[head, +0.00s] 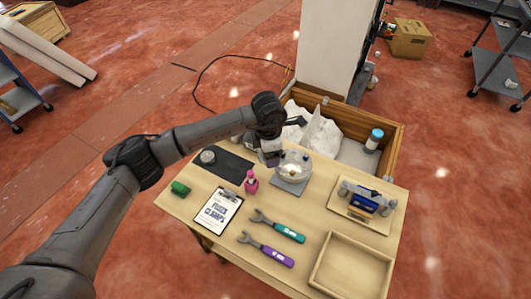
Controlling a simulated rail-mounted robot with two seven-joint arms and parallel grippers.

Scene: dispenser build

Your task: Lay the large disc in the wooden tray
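The wooden tray (315,264) lies empty at the front right of the table. A pale, partly see-through round thing (294,168) sits at or just above a grey square plate (288,187) near the table's back edge. It may be the large disc, but I cannot tell for certain. My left gripper (273,157) points down at the left side of this round thing, touching or very close to it. Its fingers are too small and partly hidden to show whether they are open or shut. My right gripper is not in view.
A dark mat (235,167) with a small round metal thing, a pink bottle (251,183), a green item (180,188), a clipboard (218,211) and two wrenches (275,226) lie leftward. A board with a blue device (364,202) is right. A wooden crate (391,150) stands behind.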

